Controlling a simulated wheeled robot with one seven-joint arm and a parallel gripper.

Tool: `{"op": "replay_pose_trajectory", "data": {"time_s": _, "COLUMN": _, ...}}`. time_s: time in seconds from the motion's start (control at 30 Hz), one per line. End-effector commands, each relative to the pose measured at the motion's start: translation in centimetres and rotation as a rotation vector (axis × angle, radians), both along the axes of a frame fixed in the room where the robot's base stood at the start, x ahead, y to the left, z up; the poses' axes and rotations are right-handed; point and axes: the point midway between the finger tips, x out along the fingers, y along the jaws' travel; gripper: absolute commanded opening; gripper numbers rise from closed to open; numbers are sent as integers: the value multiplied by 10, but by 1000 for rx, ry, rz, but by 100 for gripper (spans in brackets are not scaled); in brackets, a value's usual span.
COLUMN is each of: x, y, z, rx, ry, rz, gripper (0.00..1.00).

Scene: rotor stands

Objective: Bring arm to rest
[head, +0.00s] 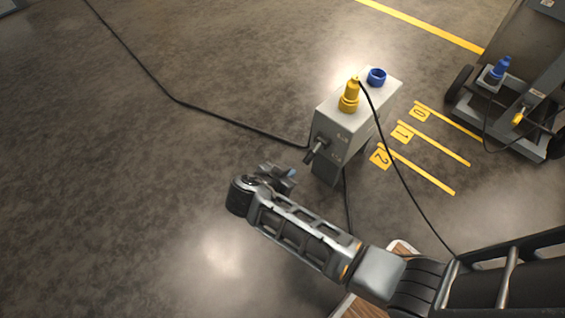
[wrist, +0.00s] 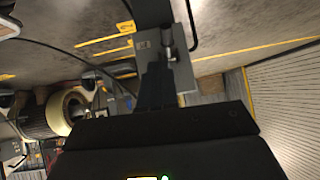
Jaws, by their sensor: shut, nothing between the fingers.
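My arm reaches in from the lower right in the head view. My gripper (head: 287,176) is at its far end, small and partly hidden by the wrist link. It is shut and empty, over bare floor to the left of the grey box and apart from it. In the wrist view the dark gripper body fills the lower middle, and the shut fingers are hard to make out there.
A grey box (head: 336,122) bears a yellow plug (head: 349,96) with a black cable and an empty blue socket (head: 377,77). A lever (head: 316,150) sticks out of its side. A wheeled cart (head: 525,75) holds a blue plug (head: 501,67). Floor at left is clear except a cable.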

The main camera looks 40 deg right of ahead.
Motion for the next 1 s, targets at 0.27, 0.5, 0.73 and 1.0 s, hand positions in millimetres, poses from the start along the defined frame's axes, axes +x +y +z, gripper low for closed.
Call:
{"op": "replay_pose_trajectory", "data": {"time_s": 0.27, "x": 0, "y": 0, "z": 0, "rx": 1, "ry": 1, "rz": 1, "gripper": 0}}
{"op": "replay_pose_trajectory", "data": {"time_s": 0.5, "x": -35, "y": 10, "z": -24, "rx": 78, "ry": 53, "rz": 165, "gripper": 0}}
{"op": "replay_pose_trajectory", "data": {"time_s": 0.73, "x": -103, "y": 40, "z": -42, "rx": 198, "ry": 91, "rz": 534, "gripper": 0}}
{"op": "replay_pose_trajectory", "data": {"time_s": 1.0, "x": -176, "y": 74, "z": -6, "rx": 214, "ry": 23, "rz": 931, "gripper": 0}}
